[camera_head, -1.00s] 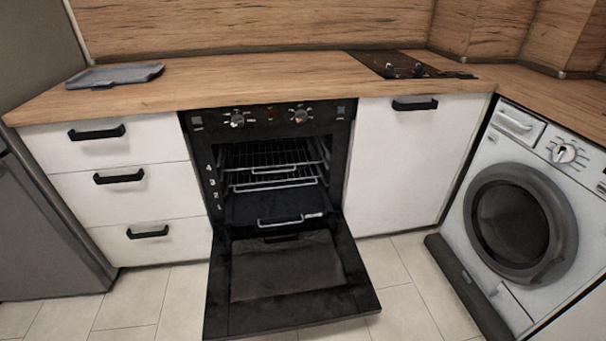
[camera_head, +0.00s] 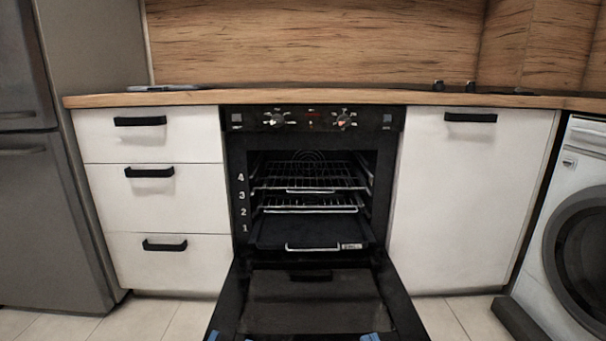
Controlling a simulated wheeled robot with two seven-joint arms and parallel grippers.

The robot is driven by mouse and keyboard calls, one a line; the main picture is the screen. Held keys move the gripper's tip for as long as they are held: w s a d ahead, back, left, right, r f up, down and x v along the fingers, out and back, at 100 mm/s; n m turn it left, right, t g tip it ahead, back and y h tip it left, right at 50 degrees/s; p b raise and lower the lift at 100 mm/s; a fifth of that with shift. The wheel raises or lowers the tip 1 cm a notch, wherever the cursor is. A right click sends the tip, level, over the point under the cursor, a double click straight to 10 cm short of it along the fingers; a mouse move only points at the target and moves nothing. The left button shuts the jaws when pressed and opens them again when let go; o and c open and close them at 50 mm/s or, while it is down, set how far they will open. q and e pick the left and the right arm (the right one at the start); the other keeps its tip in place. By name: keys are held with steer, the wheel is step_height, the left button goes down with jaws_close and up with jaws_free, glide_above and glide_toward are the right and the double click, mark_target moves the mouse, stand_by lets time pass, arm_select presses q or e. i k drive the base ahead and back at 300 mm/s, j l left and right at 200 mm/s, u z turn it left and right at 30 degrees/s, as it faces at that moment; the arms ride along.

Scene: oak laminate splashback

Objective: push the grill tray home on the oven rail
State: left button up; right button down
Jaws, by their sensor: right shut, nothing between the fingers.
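The oven (camera_head: 238,170) stands open, its black door (camera_head: 310,300) folded down in front. A dark tray (camera_head: 300,232) with a silver front handle (camera_head: 313,248) sits low in the cavity, near number 1; it looks like the grill tray. Its back is hidden, and I cannot tell how far in it sits. Two wire racks (camera_head: 312,184) are above it. My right gripper (camera_head: 370,337) shows only as blue tips at the bottom edge, shut and empty, apart from the tray. A blue bit of my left gripper (camera_head: 212,336) shows at the bottom edge; its jaws cannot be judged.
White drawers (camera_head: 150,208) are left of the oven and a white cupboard (camera_head: 470,200) is right. A fridge (camera_head: 60,210) stands far left, a washing machine (camera_head: 580,240) far right. The oak worktop (camera_head: 200,98) runs above. The lowered door fills the floor space before the oven.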

mark_target(289, 232)
steer(key=i+l+u, duration=0.1)
steer(key=i+u, duration=0.25)
steer(key=i+l+u, duration=0.2)
steer(key=i+u, duration=0.15)
steer(key=i+l+u, duration=0.35)
steer(key=k+j, duration=0.05)
